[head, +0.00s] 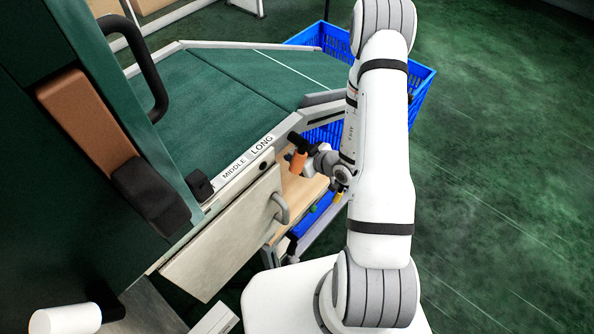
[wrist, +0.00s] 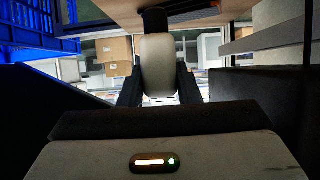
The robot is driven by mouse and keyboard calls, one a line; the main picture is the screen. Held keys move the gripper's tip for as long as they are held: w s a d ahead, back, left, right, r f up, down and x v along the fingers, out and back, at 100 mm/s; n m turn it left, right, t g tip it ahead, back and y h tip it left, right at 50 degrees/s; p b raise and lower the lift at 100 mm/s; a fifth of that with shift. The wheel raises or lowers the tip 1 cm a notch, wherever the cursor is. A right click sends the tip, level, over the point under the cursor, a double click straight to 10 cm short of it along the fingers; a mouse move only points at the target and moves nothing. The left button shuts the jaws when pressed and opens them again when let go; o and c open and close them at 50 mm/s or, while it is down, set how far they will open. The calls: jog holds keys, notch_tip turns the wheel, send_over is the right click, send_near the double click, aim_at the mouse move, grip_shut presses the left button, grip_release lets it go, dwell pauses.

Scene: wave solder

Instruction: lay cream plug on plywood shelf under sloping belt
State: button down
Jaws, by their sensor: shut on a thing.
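The cream plug (wrist: 157,65) stands out pale in the middle of the wrist view, between the two dark fingers of my gripper (wrist: 158,92). My gripper is shut on it. A dark piece (wrist: 155,20) lies in line with the plug's far end; I cannot tell if they touch. In the head view the plug cannot be made out. There my wrist is beside the lower edge of the sloping green belt (head: 200,88), next to the plywood shelf (head: 303,192). The shelf shows partly, below the belt edge and behind a grey panel. A brown surface crosses the top of the wrist view.
A blue crate (head: 417,88) stands behind my arm and also shows in the wrist view (wrist: 35,22). A grey panel with a handle (head: 222,247) hangs below the "MIDDLE" and "LONG" labels. An orange piece (head: 298,162) shows near my wrist. Green floor is clear at right.

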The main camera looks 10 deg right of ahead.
notch_tip(320, 180, down, 8)
jog(key=b, duration=0.5)
jog(key=shift+r+b, duration=0.15)
jog(key=shift+b, duration=0.25)
jog(key=shift+r, duration=0.15)
jog(key=c, duration=1.1)
grip_release()
jog(key=shift+o, duration=0.2)
jog(key=p+v, duration=0.2)
jog(key=v, duration=1)
